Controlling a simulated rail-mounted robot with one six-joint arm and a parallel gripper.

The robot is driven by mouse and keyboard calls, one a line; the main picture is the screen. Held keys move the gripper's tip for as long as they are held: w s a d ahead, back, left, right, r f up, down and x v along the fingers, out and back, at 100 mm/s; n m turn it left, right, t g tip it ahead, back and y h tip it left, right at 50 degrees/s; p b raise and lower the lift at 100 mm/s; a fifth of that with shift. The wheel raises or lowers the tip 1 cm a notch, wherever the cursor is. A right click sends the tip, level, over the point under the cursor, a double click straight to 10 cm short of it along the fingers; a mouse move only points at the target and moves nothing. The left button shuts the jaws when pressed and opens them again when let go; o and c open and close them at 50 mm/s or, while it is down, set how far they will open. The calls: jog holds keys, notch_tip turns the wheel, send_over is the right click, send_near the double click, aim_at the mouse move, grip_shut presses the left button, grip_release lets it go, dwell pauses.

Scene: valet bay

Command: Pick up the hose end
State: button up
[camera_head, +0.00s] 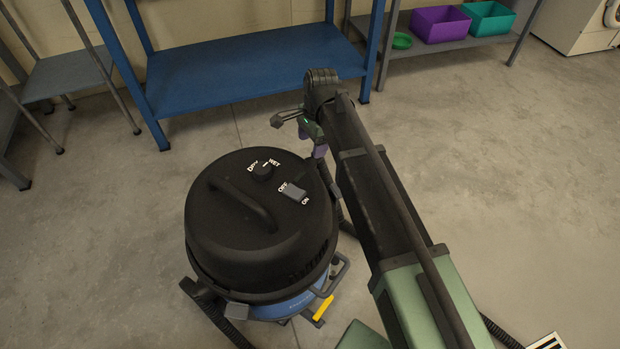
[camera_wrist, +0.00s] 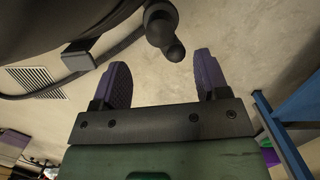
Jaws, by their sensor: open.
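A wet-and-dry vacuum with a black domed lid (camera_head: 235,215) and a blue lower body (camera_head: 285,308) stands on the floor. My gripper (camera_head: 313,143) is beside the lid's upper right edge, its purple fingers pointing down. In the wrist view my gripper (camera_wrist: 160,78) is open, with nothing between its fingers. A dark rounded piece (camera_wrist: 163,26) shows just beyond the finger gap, apart from both fingers. It may be the hose end, but I cannot tell for sure. In the head view the hose end is not clear; my arm hides part of that area.
A blue shelf unit (camera_head: 250,75) stands behind the vacuum. A grey shelf at the upper right holds a purple bin (camera_head: 440,24) and a teal bin (camera_head: 488,20). Ribbed black hose (camera_head: 225,328) shows at the vacuum's lower left.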

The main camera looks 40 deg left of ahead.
aim_at(310, 161)
jog(key=f+b, duration=0.4)
jog(key=f, duration=0.1)
jog(key=f+b, duration=0.2)
jog(key=f, duration=0.1)
jog(key=shift+s+a+f+b, duration=0.15)
jog(key=shift+s+b, duration=0.15)
jog(key=shift+s, duration=0.05)
jog(key=shift+r, duration=0.2)
jog(key=shift+c, duration=0.3)
jog(key=c, duration=0.9)
jog(key=shift+o, duration=0.2)
jog(key=shift+r+p, duration=0.1)
jog(key=shift+p, duration=0.2)
notch_tip(310, 161, up, 20)
jog(key=p, duration=2)
